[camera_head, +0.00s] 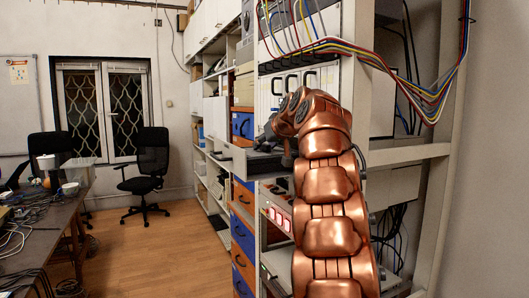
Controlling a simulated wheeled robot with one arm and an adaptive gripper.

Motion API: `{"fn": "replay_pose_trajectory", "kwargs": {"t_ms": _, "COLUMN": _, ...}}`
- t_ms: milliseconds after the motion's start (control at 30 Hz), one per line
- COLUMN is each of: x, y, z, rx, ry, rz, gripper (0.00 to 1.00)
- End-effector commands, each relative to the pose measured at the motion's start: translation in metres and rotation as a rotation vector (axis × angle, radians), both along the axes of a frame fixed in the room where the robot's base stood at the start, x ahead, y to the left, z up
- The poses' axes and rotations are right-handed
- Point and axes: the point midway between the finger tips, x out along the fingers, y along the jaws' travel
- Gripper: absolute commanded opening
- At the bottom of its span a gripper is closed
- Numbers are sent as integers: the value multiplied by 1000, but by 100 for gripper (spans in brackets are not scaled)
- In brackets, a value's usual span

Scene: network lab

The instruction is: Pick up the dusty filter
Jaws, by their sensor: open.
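I cannot make out a dusty filter in the head view. My copper arm reaches up in front of the rack shelving, and my dark gripper (270,141) points left at its end, near the edge of a rack shelf (247,163). The gripper is small in the picture and partly hidden by my arm. It is open, and I see nothing held in it. My arm hides part of the rack shelves behind it.
The rack (437,215) has colored cables (375,52) hanging across its upper part. Blue and orange drawers (243,235) line the shelving on the left. A cluttered table (55,215) and a black chair (148,165) stand farther left. The wooden floor (150,255) between is clear.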

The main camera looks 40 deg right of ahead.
Motion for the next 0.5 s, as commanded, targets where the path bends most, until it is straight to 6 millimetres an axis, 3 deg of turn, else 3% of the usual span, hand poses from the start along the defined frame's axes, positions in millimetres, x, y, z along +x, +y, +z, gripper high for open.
{"fn": "replay_pose_trajectory", "kwargs": {"t_ms": 67, "x": 0, "y": 0, "z": 0, "rx": 0, "ry": 0, "rz": 0, "gripper": 44}}
{"fn": "replay_pose_trajectory", "kwargs": {"t_ms": 500, "x": 0, "y": 0, "z": 0, "rx": 0, "ry": 0, "rz": 0, "gripper": 0}}
